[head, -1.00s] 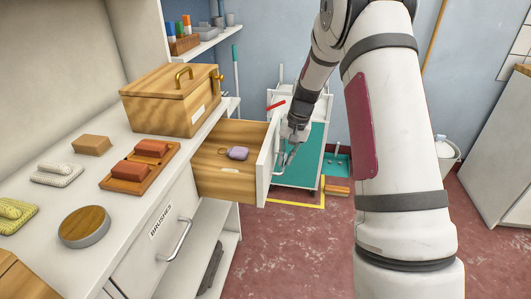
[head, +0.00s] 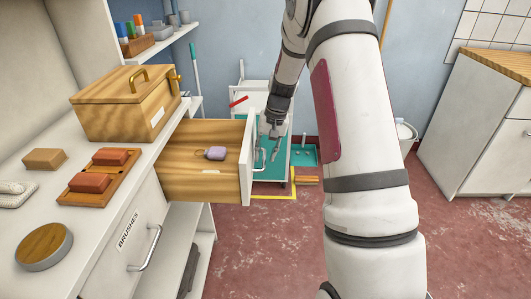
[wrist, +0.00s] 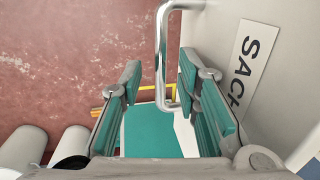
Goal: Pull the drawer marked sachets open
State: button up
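The drawer marked sachets (head: 200,182) is wooden with a white front and stands well out from the cabinet. A small purple item (head: 215,153) and a pale tag lie in it. Its label, partly cut off as "SACH", shows in the wrist view (wrist: 245,62). Its metal bar handle (wrist: 162,60) also shows in the head view (head: 259,161). My gripper (head: 273,153) is at the outer side of the drawer front. In the wrist view its teal-padded fingers (wrist: 160,85) are apart, with the handle between them in the picture. I cannot tell whether they touch it.
The brushes drawer (head: 128,240) is shut below the counter. A lidded wooden box (head: 115,115), a tray with red-brown blocks (head: 72,200) and a round tin (head: 43,247) stand on the counter. A teal-topped cart (head: 270,172) is behind my gripper. Red floor to the right is clear.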

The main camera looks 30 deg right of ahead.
notch_tip(320, 180, up, 12)
jog(key=s+d, duration=0.1)
jog(key=d, duration=0.1)
jog(key=shift+s, duration=0.2)
dwell(0.3)
jog(key=shift+f, duration=0.1)
